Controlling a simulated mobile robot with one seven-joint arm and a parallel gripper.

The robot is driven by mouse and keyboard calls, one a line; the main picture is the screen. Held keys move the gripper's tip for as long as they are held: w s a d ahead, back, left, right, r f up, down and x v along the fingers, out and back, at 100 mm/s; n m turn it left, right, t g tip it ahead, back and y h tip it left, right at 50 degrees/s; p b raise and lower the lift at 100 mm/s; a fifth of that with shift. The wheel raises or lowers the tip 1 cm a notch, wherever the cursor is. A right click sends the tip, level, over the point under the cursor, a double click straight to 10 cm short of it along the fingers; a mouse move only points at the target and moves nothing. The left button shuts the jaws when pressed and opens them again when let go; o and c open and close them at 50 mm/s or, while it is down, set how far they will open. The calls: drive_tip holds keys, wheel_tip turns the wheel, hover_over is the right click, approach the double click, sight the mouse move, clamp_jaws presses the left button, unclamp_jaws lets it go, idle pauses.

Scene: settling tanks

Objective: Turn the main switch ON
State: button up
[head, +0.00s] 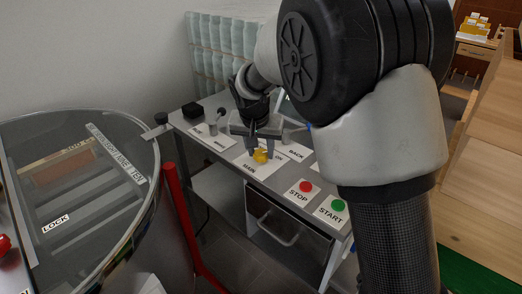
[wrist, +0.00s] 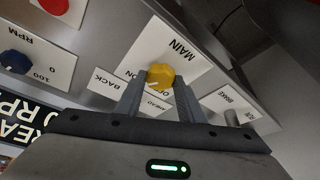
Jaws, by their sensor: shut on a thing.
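The main switch is a yellow knob (head: 260,156) on a white plate marked MAIN, on the sloping grey panel. It also shows in the wrist view (wrist: 160,75), with ON and OFF lettering partly hidden beside it. A pale mark on the knob faces the lower left in the wrist view; I cannot tell exactly which label it points to. My gripper (head: 263,149) is over the knob from above, one finger on each side. In the wrist view my gripper (wrist: 158,90) is shut on the knob.
A red STOP button (head: 306,187) and green START button (head: 338,205) sit right of the switch. A blue RPM knob (wrist: 16,62) and a BRAKE plate (wrist: 229,100) flank it in the wrist view. A round glass-lidded tank (head: 75,180) and red post (head: 180,220) stand left.

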idle(0.6)
drive_tip(key=o, duration=1)
drive_tip(key=shift+o, duration=0.2)
drive_tip(key=p+v, duration=0.3)
drive_tip(key=v, duration=1.4)
drive_tip(key=shift+r, duration=0.25)
drive_tip(key=shift+a, duration=0.1)
